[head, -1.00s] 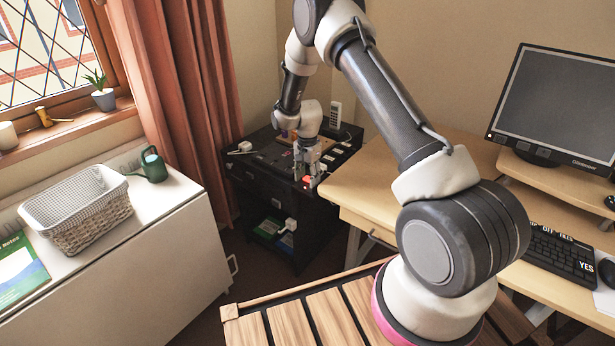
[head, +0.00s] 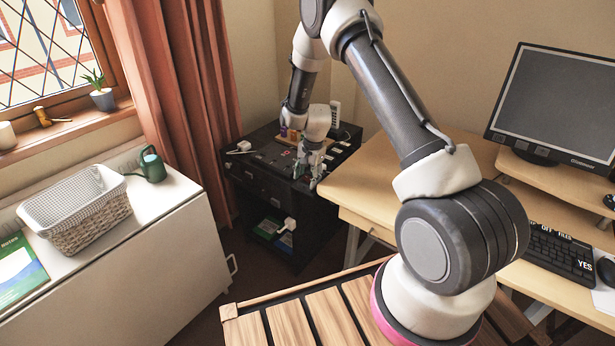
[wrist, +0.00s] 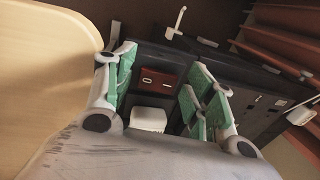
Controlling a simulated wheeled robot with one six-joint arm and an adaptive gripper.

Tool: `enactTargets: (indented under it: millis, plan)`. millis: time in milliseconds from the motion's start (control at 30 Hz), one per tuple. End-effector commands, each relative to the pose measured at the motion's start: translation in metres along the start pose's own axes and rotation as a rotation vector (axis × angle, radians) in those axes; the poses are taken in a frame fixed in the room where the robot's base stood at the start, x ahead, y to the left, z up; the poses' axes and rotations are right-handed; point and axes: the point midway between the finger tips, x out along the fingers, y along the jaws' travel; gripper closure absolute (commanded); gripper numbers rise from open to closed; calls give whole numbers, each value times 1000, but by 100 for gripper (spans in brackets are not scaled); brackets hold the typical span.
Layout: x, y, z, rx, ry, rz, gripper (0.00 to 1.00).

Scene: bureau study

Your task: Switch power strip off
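The power strip is a dark bar (wrist: 172,61) in the wrist view, with a dull red-brown rocker switch (wrist: 157,80) marked with a dash and a ring. The switch looks unlit. A white plug (wrist: 149,119) sits beside it. In the head view the strip lies along the right side of the black cabinet top, with white plugs (head: 336,151) in it. My gripper (wrist: 160,68) is open, its green-padded fingers apart on either side of the switch, with nothing between them. In the head view my gripper (head: 306,176) hides the switch end; contact cannot be told.
The black cabinet (head: 262,187) stands between the red curtain (head: 185,90) and the wooden desk (head: 370,180). A white handset (head: 335,114) stands at the cabinet's back. A white plug (head: 243,146) lies at its left.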

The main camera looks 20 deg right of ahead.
Motion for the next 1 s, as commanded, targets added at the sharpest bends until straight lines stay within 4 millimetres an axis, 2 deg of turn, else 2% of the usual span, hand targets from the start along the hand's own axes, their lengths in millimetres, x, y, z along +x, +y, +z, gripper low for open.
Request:
enactTargets:
  millis: [367,467,800,1000]
  plan:
    - [-4,0,0,1,0,-1,39]
    - [-17,-1,-1,1,2,-3,39]
    - [-91,-1,0,1,2,-3,39]
    - [-116,0,-1,0,1,-1,39]
